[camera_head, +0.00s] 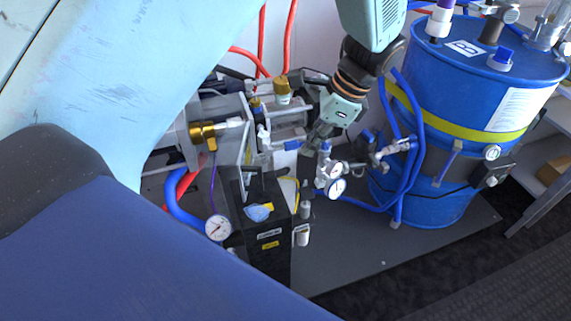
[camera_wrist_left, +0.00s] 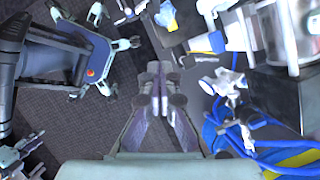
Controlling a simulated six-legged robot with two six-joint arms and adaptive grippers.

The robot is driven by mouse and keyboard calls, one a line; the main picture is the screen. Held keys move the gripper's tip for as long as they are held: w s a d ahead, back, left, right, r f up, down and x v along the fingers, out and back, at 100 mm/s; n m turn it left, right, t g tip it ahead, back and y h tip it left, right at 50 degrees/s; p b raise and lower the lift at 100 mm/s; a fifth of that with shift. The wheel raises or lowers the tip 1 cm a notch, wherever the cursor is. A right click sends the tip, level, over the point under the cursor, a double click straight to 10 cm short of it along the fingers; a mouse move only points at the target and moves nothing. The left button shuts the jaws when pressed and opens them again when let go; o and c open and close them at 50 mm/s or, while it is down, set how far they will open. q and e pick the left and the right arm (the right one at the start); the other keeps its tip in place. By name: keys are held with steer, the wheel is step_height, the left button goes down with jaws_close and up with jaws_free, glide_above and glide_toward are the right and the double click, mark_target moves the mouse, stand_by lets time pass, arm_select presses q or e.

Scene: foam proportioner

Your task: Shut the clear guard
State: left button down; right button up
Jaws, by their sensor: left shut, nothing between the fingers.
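My left gripper (camera_head: 312,150) hangs from the top centre in the head view, pointing down beside the gauges of the pump machine (camera_head: 240,130). In the left wrist view the fingers of the left gripper (camera_wrist_left: 160,88) are together, with nothing between them. A black box (camera_head: 270,262) with a blue-and-yellow part (camera_head: 260,211) on top stands just left of and below the gripper.
A blue drum (camera_head: 455,85) with a yellow band stands at the right, with blue hoses (camera_head: 398,160) beside it. Pressure gauges (camera_head: 337,187) stick out close to my gripper. The dark base plate (camera_head: 370,255) is clear in front of the drum.

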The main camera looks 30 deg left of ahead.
mark_target(245, 161)
arm_select(q)
steer(key=s+a+f+b, duration=0.1)
steer(key=s+a+f, duration=0.2)
steer(key=a+f, duration=0.4)
steer(key=shift+s+f+b, duration=0.4)
steer(key=shift+f, duration=0.55)
steer(key=shift+d, duration=0.1)
